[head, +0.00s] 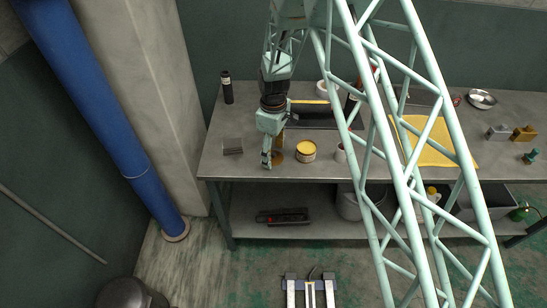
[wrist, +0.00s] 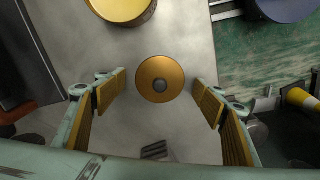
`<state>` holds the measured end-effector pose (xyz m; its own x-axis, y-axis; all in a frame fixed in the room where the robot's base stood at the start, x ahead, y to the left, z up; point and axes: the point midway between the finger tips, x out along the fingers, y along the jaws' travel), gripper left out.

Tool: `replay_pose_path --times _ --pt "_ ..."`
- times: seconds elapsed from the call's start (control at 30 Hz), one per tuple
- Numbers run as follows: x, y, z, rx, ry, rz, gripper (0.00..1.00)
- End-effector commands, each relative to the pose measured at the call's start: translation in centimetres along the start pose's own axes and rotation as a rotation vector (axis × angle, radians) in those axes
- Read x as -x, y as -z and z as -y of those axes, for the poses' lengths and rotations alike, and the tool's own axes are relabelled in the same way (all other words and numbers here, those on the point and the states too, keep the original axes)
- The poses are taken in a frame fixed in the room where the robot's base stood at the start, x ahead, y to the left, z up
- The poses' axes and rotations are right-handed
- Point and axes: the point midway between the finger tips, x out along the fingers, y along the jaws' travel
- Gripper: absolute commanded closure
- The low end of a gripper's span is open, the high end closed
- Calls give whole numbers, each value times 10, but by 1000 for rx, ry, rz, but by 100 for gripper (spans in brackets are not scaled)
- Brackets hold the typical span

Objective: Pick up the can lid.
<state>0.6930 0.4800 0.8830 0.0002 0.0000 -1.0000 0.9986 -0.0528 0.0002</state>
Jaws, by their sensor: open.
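The can lid (wrist: 160,80) is a round gold-brown disc with a dark grey knob in its middle. It lies on the grey metal table, and in the head view it (head: 278,157) is partly hidden by my gripper (head: 271,160).
A small grey block (head: 232,146) lies left of the lid. A dark tray (head: 312,117) lies behind it, and a black bottle (head: 227,88) stands at the back left. The table's front edge (head: 250,179) is close.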

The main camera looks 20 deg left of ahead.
Motion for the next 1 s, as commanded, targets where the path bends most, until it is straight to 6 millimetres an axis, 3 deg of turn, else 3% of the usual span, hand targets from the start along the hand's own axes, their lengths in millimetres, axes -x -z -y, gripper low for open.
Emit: replay_pose_path --times 0.3,1.0 --pt "0 0 0 0 0 0 37" --pt "-1 0 0 0 1 1 98"
